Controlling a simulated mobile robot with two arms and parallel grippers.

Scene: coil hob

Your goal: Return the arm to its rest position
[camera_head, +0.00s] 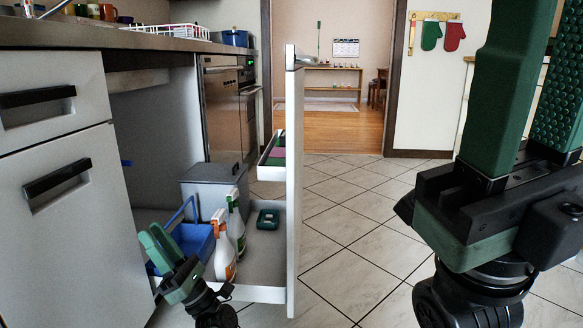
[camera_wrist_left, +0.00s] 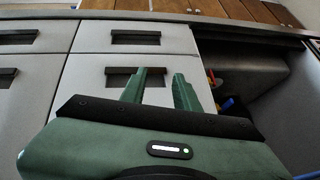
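My left gripper (camera_head: 155,238) is low in the head view, in front of the pull-out unit and left of the spray bottles. In the left wrist view its two green fingers (camera_wrist_left: 159,82) stand apart with nothing between them, facing the white drawer fronts (camera_wrist_left: 130,80). My right gripper (camera_head: 545,40) is large and close at the right of the head view, raised upright. Its fingers are apart and I see nothing held; their tips are cut off by the top edge.
The open pull-out unit's white front panel (camera_head: 294,180) stands out into the room. Drawers (camera_head: 55,185) are at left. Tiled floor (camera_head: 355,225) is clear beyond the panel.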

